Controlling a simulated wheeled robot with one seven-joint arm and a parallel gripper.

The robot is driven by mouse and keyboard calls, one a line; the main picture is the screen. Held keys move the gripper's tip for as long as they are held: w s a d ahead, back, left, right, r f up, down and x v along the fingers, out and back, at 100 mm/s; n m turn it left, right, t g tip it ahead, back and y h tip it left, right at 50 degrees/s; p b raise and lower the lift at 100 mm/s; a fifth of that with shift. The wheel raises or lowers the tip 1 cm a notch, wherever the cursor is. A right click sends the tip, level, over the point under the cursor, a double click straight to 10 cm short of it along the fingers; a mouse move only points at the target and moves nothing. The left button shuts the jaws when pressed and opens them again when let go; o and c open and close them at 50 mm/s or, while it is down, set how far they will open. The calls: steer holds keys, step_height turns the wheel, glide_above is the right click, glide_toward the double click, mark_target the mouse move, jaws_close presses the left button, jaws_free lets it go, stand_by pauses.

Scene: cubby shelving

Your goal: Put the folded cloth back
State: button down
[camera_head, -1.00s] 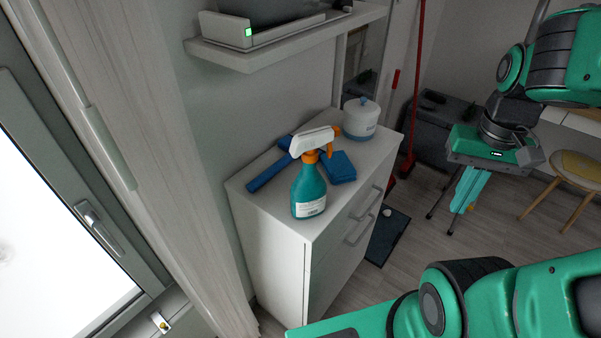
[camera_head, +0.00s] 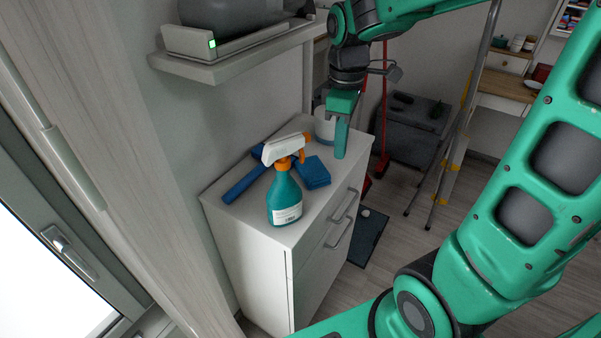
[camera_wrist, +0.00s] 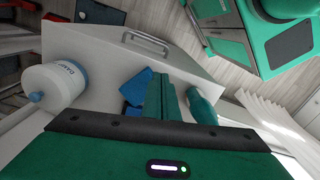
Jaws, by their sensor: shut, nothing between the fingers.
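A small blue square pad (camera_head: 313,172), which looks like the folded cloth, lies flat on top of the white cabinet (camera_head: 240,215). It also shows in the wrist view (camera_wrist: 137,86), partly hidden by my fingers. My gripper (camera_head: 341,156) points down above the cabinet's right side, to the right of the blue pad. Its fingers are shut and empty. In the wrist view the fingers (camera_wrist: 161,82) show between the pad and a teal bottle.
A teal spray bottle (camera_head: 284,198) stands in front of the pad, and a long blue tool (camera_head: 245,184) lies behind it. A white canister (camera_head: 324,126) stands at the cabinet's far end, partly behind my gripper. A wall shelf (camera_head: 235,48) hangs above.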

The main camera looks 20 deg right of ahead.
mark_target(300, 174)
steer(key=w+a+f+n, duration=0.2)
steer(key=w+a+n, duration=0.4)
steer(key=a, duration=0.2)
steer(key=f, duration=0.9)
steer(key=shift+s+d, duration=0.15)
steer(key=shift+d, duration=0.1)
steer(key=shift+d, duration=0.1)
